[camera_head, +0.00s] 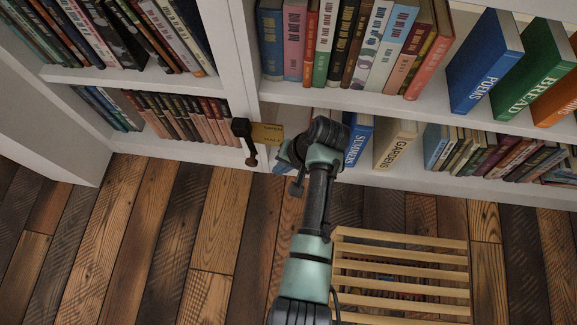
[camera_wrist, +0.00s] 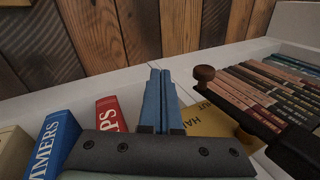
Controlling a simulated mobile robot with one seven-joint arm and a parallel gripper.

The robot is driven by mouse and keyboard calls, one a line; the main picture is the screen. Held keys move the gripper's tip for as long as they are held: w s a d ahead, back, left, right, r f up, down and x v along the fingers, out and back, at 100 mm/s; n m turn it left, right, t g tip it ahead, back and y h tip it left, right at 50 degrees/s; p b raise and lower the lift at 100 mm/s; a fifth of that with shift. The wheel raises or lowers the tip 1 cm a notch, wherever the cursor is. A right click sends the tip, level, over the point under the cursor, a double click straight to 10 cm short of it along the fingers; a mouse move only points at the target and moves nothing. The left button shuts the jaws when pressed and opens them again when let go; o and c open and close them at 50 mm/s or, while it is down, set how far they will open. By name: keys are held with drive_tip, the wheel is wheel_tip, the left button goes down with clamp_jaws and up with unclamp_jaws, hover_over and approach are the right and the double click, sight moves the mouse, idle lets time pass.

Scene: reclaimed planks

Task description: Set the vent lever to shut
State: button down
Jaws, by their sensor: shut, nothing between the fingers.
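The vent lever (camera_head: 244,140) is a dark arm with a round knob on the front of the shelf upright. In the head view it hangs down from its mount, tilted slightly right. A yellow label plate (camera_head: 266,133) sits beside it; "HALF" is partly readable, and the shut mark cannot be made out. In the wrist view the lever's brown knob (camera_wrist: 204,73) and dark arm (camera_wrist: 245,108) are right of the fingers, beside the plate (camera_wrist: 205,121). My gripper (camera_head: 283,160), with blue fingers (camera_wrist: 160,92), is shut and empty, right of the lever and apart from it.
Bookshelves (camera_head: 360,101) full of books surround the upright. Blue and cream books (camera_head: 395,145) stand close to my gripper on the right. A slatted wooden crate (camera_head: 400,243) is on the floor beside my arm. The plank floor (camera_head: 150,230) at left is clear.

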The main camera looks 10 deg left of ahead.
drive_tip(key=shift+w+a+r+b, duration=0.15)
drive_tip(key=shift+a+b, duration=0.2)
drive_tip(key=shift+a, duration=0.6)
drive_tip(key=shift+w+a+r+b, duration=0.15)
drive_tip(key=shift+a+b, duration=0.2)
drive_tip(key=shift+a, duration=0.55)
drive_tip(key=shift+w+a+f+y+p, duration=0.1)
drive_tip(key=shift+a+y+p, duration=0.35)
drive_tip(key=shift+a+y, duration=0.35)
drive_tip(key=shift+a, duration=0.1)
drive_tip(key=p, duration=0.9)
approach(256, 163)
drive_tip(key=shift+d+v, duration=0.25)
drive_tip(key=shift+v, duration=2.1)
drive_tip(key=shift+f, duration=0.15)
